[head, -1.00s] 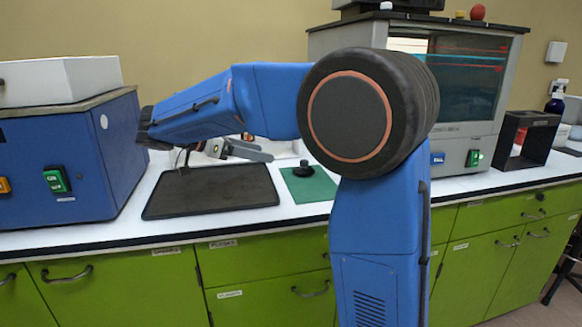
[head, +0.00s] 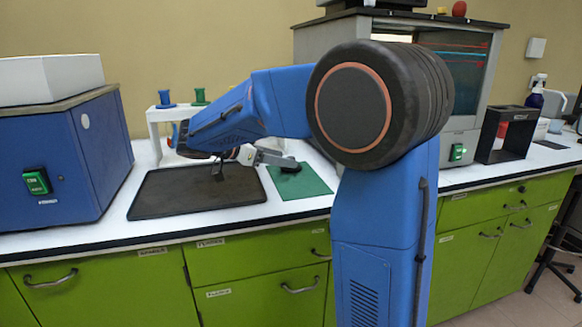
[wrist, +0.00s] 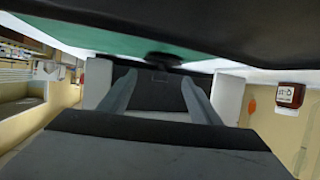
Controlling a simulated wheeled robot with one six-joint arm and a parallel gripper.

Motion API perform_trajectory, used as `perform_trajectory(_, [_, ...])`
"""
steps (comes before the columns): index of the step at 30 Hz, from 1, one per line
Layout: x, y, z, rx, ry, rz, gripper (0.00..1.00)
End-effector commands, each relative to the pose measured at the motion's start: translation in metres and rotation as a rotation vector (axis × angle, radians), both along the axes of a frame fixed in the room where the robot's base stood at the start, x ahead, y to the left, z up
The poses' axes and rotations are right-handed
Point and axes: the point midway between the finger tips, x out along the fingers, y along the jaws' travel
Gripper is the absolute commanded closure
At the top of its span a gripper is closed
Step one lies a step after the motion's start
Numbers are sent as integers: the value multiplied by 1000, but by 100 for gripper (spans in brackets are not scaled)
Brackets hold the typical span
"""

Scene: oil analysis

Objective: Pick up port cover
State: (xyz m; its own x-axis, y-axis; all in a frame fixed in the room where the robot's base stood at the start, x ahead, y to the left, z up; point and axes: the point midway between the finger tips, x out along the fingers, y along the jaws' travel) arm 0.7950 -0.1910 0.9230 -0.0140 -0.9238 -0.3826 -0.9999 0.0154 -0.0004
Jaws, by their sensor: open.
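A black knobbed piece, which looks like the port cover (head: 291,169), lies on a green mat (head: 302,184) on the white counter. My gripper (head: 291,161) reaches in from the left, low over the mat, with its tips at or just above the black piece. In the wrist view my gripper (wrist: 160,80) has its two fingers apart with nothing held between them. The dark round piece (wrist: 163,58) shows just beyond the fingertips, against the green mat (wrist: 95,38). The tips partly hide it in the head view, and I cannot tell whether they touch it.
A black tray (head: 195,192) lies left of the mat, under my arm. A blue machine (head: 60,160) stands at the left. A white stand (head: 155,117) with blue and green pieces is behind my arm. A large grey instrument (head: 462,130) and a black open box (head: 507,135) stand right.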

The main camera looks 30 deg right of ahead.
Motion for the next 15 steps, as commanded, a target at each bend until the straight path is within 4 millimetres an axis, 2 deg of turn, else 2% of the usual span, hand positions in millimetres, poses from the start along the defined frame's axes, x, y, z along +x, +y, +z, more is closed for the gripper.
perform_trajectory(9, [0, -37, -18, 0, 1, -3, 43])
perform_trajectory(15, [1, -42, -21, 0, 0, 0, 43])
